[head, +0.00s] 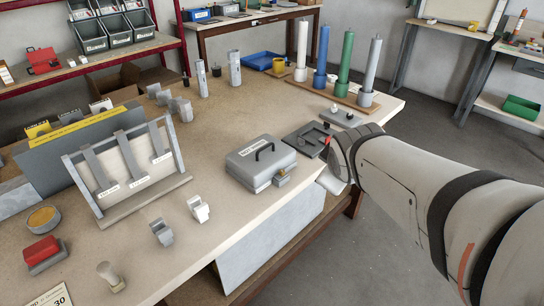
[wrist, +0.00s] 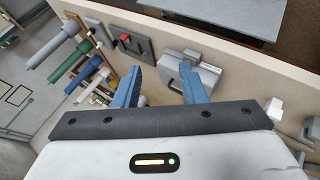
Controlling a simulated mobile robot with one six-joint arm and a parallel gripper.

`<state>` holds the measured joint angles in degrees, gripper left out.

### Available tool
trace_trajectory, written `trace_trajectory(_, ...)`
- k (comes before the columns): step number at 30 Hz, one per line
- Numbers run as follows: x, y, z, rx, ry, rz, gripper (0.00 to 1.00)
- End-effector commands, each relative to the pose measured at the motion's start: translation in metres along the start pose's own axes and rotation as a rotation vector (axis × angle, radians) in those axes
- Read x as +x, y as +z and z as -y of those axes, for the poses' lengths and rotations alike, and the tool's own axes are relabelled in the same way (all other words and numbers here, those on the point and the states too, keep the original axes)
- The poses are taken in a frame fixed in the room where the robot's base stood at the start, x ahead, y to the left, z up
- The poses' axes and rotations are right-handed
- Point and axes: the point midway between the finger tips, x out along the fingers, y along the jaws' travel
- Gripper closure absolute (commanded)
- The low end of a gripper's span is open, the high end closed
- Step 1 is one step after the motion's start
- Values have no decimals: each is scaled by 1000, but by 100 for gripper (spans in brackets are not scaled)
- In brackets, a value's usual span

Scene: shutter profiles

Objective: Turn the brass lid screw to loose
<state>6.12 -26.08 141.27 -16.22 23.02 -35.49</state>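A grey metal box (head: 258,166) with a dark carry handle and a white label on its lid stands near the bench's front edge. A small block with a brass-coloured top (head: 281,174) sits at its front right side; I take this for the lid screw, but its turn position is too small to read. The box also shows in the wrist view (wrist: 176,66), beyond the fingers; the brass part cannot be made out there. My gripper (wrist: 160,70) has its two blue fingers spread with nothing between them. In the head view my arm hides most of it.
A dark plate with a red knob (wrist: 125,38) lies beside the box. Coloured rolls stand on a wooden base (head: 334,92) at the bench's far end. A grey rack (head: 128,168) and small profile pieces (head: 198,208) occupy the left. Bench surface between rack and box is clear.

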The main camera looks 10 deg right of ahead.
Motion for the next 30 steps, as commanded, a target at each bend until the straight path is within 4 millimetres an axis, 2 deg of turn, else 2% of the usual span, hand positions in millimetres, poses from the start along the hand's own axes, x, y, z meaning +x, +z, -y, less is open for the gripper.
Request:
trace_trajectory(1,33,8,4,-126,60,-32,63)
trace_trajectory(3,56,5,-4,-321,149,-78,63)
trace_trajectory(9,112,-6,-11,-879,406,-177,63)
trace_trajectory(15,158,-17,6,-1440,694,-234,63)
trace_trajectory(21,191,-21,41,-1903,1001,-269,63)
trace_trajectory(24,199,-21,56,-2057,1135,-278,63)
trace_trajectory(30,204,-21,73,-2204,1292,-282,63)
